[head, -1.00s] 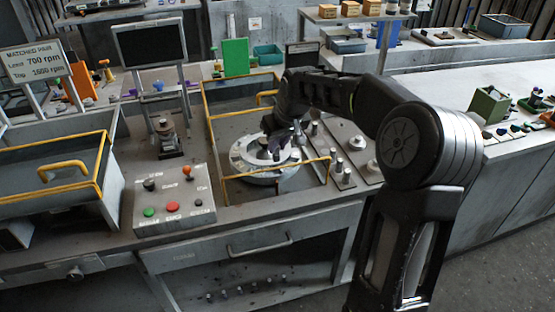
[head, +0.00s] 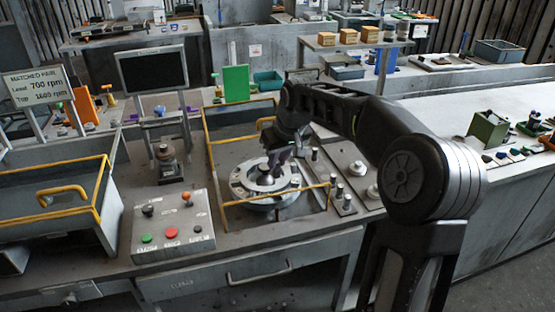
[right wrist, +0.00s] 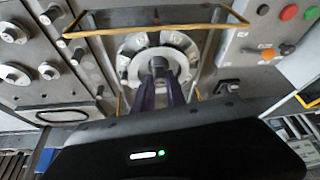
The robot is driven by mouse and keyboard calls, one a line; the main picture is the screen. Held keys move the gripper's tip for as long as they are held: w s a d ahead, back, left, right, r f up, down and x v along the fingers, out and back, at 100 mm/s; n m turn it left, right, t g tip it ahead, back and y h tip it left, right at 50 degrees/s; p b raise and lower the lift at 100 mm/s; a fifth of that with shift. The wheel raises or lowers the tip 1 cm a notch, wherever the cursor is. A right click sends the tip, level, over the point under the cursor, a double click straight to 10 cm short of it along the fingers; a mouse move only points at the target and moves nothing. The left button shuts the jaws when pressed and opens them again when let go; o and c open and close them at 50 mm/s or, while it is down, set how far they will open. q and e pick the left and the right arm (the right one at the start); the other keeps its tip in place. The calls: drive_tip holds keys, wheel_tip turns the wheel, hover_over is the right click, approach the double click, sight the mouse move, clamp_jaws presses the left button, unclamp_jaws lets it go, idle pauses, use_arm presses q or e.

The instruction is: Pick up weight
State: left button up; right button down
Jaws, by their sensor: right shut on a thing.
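My right gripper (head: 273,165) reaches down over the round pale rotor disc (head: 264,184) in the yellow-railed blower housing. In the right wrist view its two purple fingers (right wrist: 162,88) are closed on a small grey cylindrical piece (right wrist: 158,65) at the disc's centre. I cannot tell whether this piece is a weight or the hub. Loose grey cylindrical weights (head: 340,190) stand on a plate right of the disc; more round metal pieces show at the left of the right wrist view (right wrist: 15,75). My left gripper is not in view.
Yellow rails (head: 275,210) edge the housing around the disc. A button box (head: 172,228) and a dark-based metal fixture (head: 169,165) stand to its left. A monitor (head: 153,72) and a green panel (head: 236,84) stand behind. The white bench at right has free room.

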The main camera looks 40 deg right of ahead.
sight(278, 163)
drive_tip(key=shift+r+p, duration=1.8)
drive_tip(key=shift+r, duration=0.7)
